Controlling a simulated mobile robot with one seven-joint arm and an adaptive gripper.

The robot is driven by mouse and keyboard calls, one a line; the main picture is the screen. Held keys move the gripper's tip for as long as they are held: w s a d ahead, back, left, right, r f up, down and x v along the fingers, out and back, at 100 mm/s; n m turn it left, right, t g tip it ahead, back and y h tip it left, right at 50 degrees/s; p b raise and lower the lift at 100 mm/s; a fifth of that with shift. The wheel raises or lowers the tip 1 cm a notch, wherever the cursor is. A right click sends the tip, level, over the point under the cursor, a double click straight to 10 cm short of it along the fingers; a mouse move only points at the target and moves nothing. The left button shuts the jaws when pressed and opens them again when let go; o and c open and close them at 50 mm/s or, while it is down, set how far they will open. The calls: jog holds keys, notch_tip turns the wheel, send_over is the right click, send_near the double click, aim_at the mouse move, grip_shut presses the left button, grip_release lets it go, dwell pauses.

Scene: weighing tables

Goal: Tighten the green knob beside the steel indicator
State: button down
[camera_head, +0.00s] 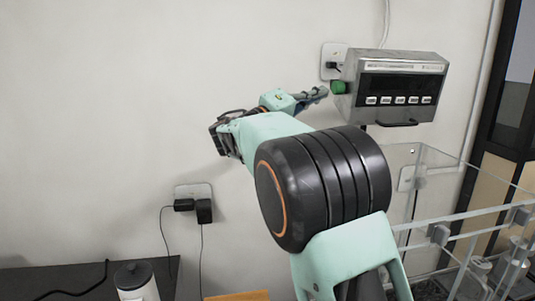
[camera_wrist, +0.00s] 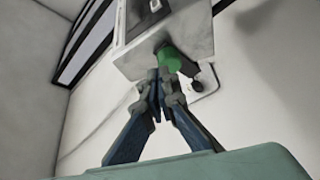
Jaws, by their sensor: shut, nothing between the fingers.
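The steel indicator (camera_head: 395,85) is a metal box with a dark display and a row of white buttons, mounted at the upper right. It also shows at the top of the wrist view (camera_wrist: 170,28). The green knob (camera_head: 338,87) sits on its left side and shows in the wrist view (camera_wrist: 169,60). My gripper (camera_head: 324,92) is shut and empty, its fingertips just left of the knob. In the wrist view, the fingertips (camera_wrist: 159,75) appear right below the knob; whether they touch it I cannot tell.
A wall outlet with a plug (camera_head: 332,62) is behind the indicator. A clear-walled enclosure (camera_head: 432,168) stands below it at the right. A second outlet with adapters (camera_head: 193,203) and a dark table (camera_head: 70,281) are at the lower left.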

aim_at(338, 88)
jog(key=shift+w+d+b, duration=0.25)
jog(key=shift+d+b, duration=0.1)
jog(key=shift+d, duration=0.8)
jog(key=shift+w+d+b, duration=0.2)
jog(key=shift+d+b, duration=0.1)
jog(key=shift+d, duration=0.8)
jog(key=shift+w+a+r, duration=0.1)
jog(key=shift+w, duration=0.1)
jog(key=shift+w+f+b, duration=0.3)
jog(key=shift+f+b, duration=0.6)
jog(key=shift+b, duration=1.4)
jog(key=shift+w+a+f+b, duration=0.15)
jog(key=shift+w+b, duration=0.2)
jog(key=shift+b, duration=0.5)
jog(key=shift+s+f+b, duration=0.1)
jog(key=shift+f+b, duration=0.1)
jog(key=shift+b, duration=0.2)
jog(key=shift+s+f+b, duration=0.15)
jog(key=shift+f+b, duration=0.05)
jog(key=shift+b, duration=0.3)
